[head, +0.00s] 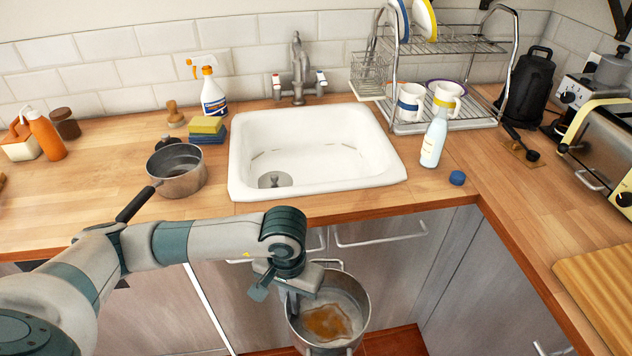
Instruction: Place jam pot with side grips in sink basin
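The jam pot (359,296) is a steel pot with an amber residue inside. It is in front of the cabinet doors, below the counter edge, and looks upright. My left gripper (293,302) is at the pot's left rim and appears shut on it, holding it clear of the counter; the fingertips are partly hidden. The white sink basin (325,150) is set into the counter above and beyond the pot. It looks empty, with a drain at its lower left. My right gripper is not in view.
A saucepan (178,172) with a dark handle stands left of the sink, near sponges (206,128). A faucet (298,75) rises behind the basin. A bottle (434,140), a blue cap (457,178) and a dish rack (440,122) are to the right.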

